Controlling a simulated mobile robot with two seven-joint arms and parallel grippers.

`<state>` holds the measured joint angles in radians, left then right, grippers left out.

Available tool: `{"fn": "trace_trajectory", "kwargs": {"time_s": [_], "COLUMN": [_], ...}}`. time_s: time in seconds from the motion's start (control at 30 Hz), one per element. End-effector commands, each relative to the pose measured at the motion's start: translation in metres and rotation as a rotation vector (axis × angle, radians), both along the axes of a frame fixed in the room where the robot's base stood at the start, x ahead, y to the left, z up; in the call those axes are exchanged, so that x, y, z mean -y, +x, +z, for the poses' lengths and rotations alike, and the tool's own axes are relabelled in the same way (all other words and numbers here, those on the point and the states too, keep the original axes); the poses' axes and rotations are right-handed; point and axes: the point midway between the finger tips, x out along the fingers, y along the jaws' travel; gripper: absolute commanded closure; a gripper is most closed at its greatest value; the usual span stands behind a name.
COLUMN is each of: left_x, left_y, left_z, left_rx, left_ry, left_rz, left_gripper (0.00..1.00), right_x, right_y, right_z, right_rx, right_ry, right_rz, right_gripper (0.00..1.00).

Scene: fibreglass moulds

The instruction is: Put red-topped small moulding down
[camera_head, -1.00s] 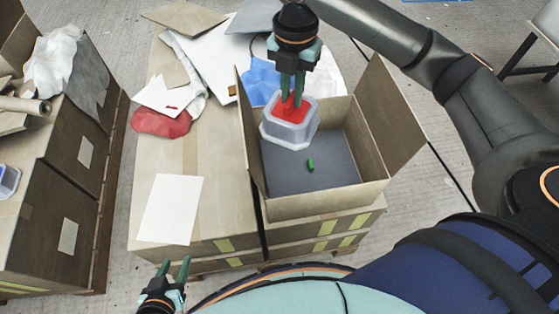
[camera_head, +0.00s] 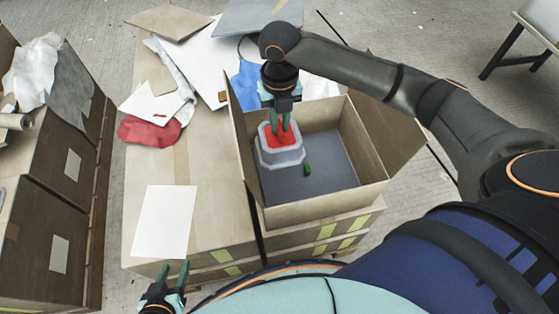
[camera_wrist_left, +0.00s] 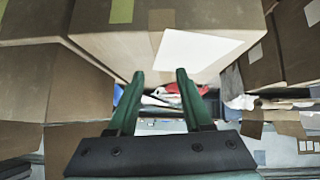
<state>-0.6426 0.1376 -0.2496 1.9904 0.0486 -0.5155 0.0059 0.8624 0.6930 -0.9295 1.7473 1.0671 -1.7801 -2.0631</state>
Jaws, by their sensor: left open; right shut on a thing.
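The red-topped small moulding (camera_head: 283,157) is a grey-white piece with a red top. It is inside the open cardboard box (camera_head: 327,207), at the left side near the back wall. My right gripper (camera_head: 279,130) points down and is shut on its red top. The moulding is low in the box; I cannot tell whether its base touches the grey floor. My left gripper (camera_head: 176,273) is open and empty at the front edge of the cartons. It also shows open in the left wrist view (camera_wrist_left: 158,75).
A small green object (camera_head: 307,169) lies on the box floor right of the moulding. The box's right flap (camera_head: 400,110) stands out. A white sheet (camera_head: 164,222), red cloth (camera_head: 149,131) and papers lie on the cartons to the left. The box floor's right half is clear.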

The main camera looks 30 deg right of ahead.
Motion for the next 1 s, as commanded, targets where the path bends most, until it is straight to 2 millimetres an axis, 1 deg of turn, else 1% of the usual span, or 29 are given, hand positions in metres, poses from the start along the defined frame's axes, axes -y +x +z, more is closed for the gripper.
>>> {"fn": "trace_trajectory", "kwargs": {"time_s": [0.03,0.2,0.3,0.4,0.67,0.8,0.9,1.0], "left_x": [0.001,0.004,0.005,0.004,0.000,0.000,-0.001,-0.001], "left_y": [0.002,0.009,0.011,0.012,0.009,0.005,0.005,0.005], "left_z": [-0.003,-0.003,-0.006,-0.008,-0.011,-0.018,-0.020,-0.019], "left_rx": [0.005,0.017,0.023,0.024,0.023,0.017,0.016,0.016], "left_ry": [-0.002,-0.006,-0.005,-0.003,0.001,0.002,0.003,0.004], "left_rz": [-0.002,-0.008,-0.010,-0.010,-0.008,-0.007,-0.006,-0.006], "left_gripper": [0.50,0.50,0.50,0.50,0.50,0.50,0.50,0.50], "right_x": [0.000,-0.001,0.000,0.000,-0.001,0.000,-0.001,-0.001], "right_y": [-0.001,-0.001,-0.001,0.000,0.000,0.000,0.000,0.001], "right_z": [-0.017,-0.063,-0.087,-0.104,-0.123,-0.145,-0.156,-0.157], "right_rx": [-0.004,-0.003,-0.002,-0.001,0.001,-0.001,0.000,0.002], "right_ry": [0.000,0.001,0.001,0.000,0.002,0.000,0.001,0.001], "right_rz": [-0.001,-0.001,0.000,-0.001,0.000,-0.001,-0.001,0.000], "right_gripper": [1.00,1.00,1.00,1.00,1.00,1.00,1.00,1.00]}}
